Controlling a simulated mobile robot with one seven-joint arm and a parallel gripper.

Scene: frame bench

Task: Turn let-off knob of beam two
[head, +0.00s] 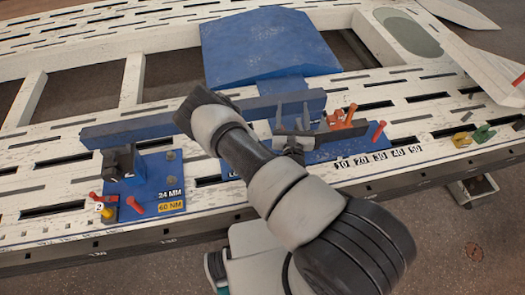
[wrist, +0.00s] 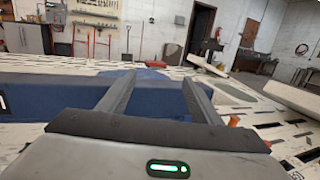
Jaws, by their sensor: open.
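At that plate's front left corner are a small tag marked 2 (head: 99,207), a yellow knob (head: 107,215) and red handles (head: 135,204). I cannot tell which of these is the let-off knob.
Orange parts (head: 342,117) and a red knob (head: 379,130) stand right of my gripper. A number scale (head: 378,157) runs along the bench there. A big blue block (head: 265,45) lies behind. Yellow and green clamps (head: 483,133) sit far right. My arm covers the front middle.

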